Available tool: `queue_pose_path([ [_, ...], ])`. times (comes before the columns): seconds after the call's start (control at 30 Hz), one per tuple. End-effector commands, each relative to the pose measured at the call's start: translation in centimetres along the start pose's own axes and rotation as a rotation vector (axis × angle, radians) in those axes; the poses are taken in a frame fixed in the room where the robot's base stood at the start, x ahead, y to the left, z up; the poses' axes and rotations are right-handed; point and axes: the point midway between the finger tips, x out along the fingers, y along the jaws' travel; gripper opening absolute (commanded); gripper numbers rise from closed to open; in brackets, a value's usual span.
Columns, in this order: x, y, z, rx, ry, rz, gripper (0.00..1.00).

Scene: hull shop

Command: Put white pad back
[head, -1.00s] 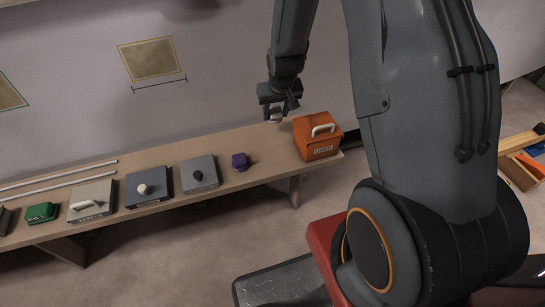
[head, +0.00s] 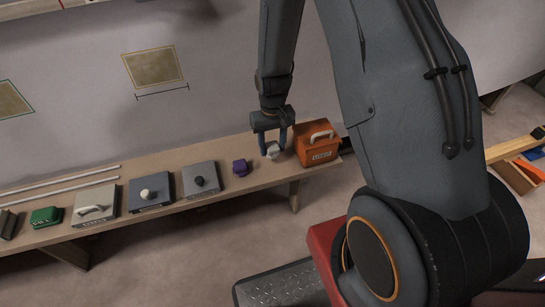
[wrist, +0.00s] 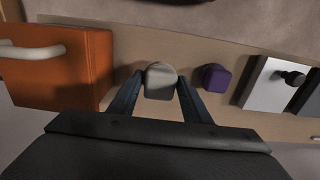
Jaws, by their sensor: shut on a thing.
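The white pad (head: 272,151) is a small pale block, held between the two fingers of my gripper (head: 271,146). It also shows in the wrist view (wrist: 160,80), between the fingertips (wrist: 160,88). It is at or just above the bench (head: 262,180), between the purple pad (head: 240,167) and the orange box (head: 317,152). I cannot tell whether it touches the bench top. In the wrist view, the purple pad (wrist: 215,78) is to its right and the orange box (wrist: 62,78) to its left, both apart from it.
Two thin rods (head: 60,180) lie behind. Square panels (head: 152,67) are on the wall.

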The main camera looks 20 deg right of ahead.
Motion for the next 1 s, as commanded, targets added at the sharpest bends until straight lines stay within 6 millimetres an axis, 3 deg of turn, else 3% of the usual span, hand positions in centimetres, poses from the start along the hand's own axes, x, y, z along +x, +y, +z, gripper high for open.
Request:
queue_pose_path([
  [0.5,5.2,0.0,0.0,0.000,0.000,0.000,0.24],
  [0.77,5.6,0.0,0.0,0.000,0.001,0.000,0.24],
  [0.8,5.7,0.0,0.0,0.000,0.001,0.000,0.49],
  [0.9,5.6,0.0,0.0,0.000,0.001,0.000,0.63],
  [1.0,5.6,0.0,0.0,0.000,0.001,0.000,0.63],
])
